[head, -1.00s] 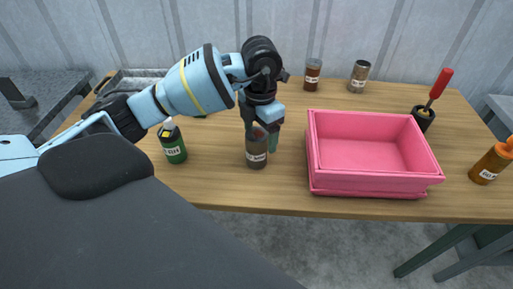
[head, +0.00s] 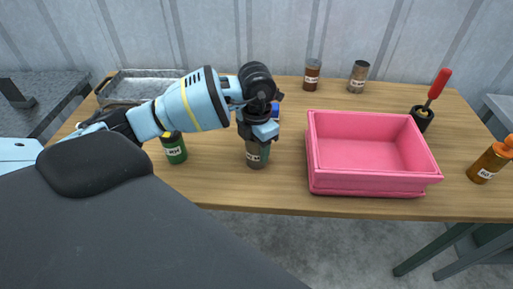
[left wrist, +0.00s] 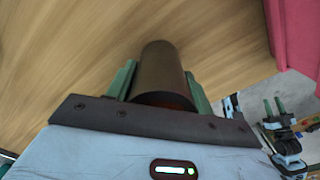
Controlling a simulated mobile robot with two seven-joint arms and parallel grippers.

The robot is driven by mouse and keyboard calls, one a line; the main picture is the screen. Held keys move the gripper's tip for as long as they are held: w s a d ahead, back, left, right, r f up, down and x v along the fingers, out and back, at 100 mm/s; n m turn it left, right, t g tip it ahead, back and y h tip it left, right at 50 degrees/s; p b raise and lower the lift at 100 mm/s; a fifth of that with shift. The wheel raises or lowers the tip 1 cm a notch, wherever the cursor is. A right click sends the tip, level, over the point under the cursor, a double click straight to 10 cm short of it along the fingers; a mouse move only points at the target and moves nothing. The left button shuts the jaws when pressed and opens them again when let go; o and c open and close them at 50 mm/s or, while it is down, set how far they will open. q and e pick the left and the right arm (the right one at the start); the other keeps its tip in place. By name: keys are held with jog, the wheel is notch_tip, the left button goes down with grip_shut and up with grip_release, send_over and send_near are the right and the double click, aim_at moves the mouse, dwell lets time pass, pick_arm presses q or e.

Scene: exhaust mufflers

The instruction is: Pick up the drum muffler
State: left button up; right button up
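A dark grey can with a white label (head: 256,155) stands upright near the front of the table in the head view, left of the pink bin. I take it to be the drum muffler; its label is too small to read. My left gripper (head: 262,145) is over it from above. In the left wrist view the dark cylinder (left wrist: 160,75) sits between the two green fingers, which lie close against its sides with no clear gap. My right gripper (left wrist: 275,106) shows small at the right of the left wrist view, its green fingers apart and empty.
The pink bin (head: 316,170) stands empty just right of the can. A green can (head: 174,150) is to the left, a metal tray (head: 135,82) behind my arm. Two jars (head: 312,75) (head: 358,77) stand at the back. A red-handled tool in a black cup (head: 423,119) and an orange bottle (head: 488,162) are right.

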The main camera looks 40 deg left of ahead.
pick_arm(q)
jog(key=shift+c, duration=1.4)
jog(key=shift+r, duration=0.15)
jog(key=shift+r, duration=0.55)
notch_tip(320, 180, up, 2)
jog(key=shift+r, duration=0.2)
jog(key=s+d+r, duration=0.1)
jog(key=s+d, duration=0.8)
jog(key=s, duration=0.4)
jog(key=shift+r, duration=0.15)
jog(key=shift+s, duration=0.1)
